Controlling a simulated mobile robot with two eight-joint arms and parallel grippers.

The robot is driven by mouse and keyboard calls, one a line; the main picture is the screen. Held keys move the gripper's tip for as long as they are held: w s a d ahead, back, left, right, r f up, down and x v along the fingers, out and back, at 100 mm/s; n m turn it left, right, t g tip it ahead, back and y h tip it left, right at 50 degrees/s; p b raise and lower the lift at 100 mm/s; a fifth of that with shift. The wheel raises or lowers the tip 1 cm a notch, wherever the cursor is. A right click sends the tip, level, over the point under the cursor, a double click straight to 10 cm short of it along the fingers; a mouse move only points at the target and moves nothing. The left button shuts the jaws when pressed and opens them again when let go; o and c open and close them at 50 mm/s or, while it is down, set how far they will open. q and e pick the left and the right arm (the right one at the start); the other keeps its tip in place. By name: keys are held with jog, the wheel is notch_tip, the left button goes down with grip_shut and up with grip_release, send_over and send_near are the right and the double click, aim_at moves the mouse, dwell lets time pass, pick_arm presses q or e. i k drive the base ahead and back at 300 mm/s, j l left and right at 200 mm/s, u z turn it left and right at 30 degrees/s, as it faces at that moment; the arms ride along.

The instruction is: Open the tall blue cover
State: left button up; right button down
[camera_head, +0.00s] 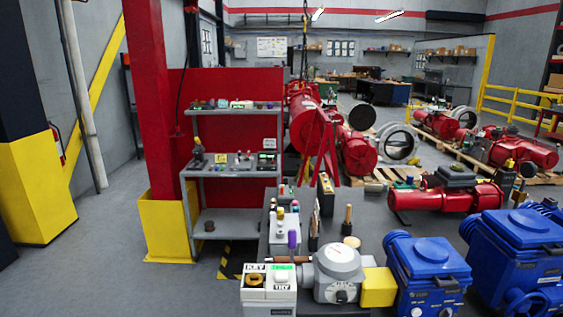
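Two blue valve actuators stand at the lower right. The nearer, smaller one (427,272) has a raised square lid (428,254) on top, which sits flat and closed. The larger one (519,262) stands to its right and is cut off by the right edge of the picture. Its broad blue lid (524,228) also lies closed on top. I cannot tell for sure which of these is the tall blue cover. Neither of my grippers shows in this view.
A grey actuator (338,268) with a yellow end cap (378,287) and a white key box (269,287) stand left of the blue units. Open floor lies at the lower left.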

aim_at(523, 231)
jog(key=z, duration=1.75)
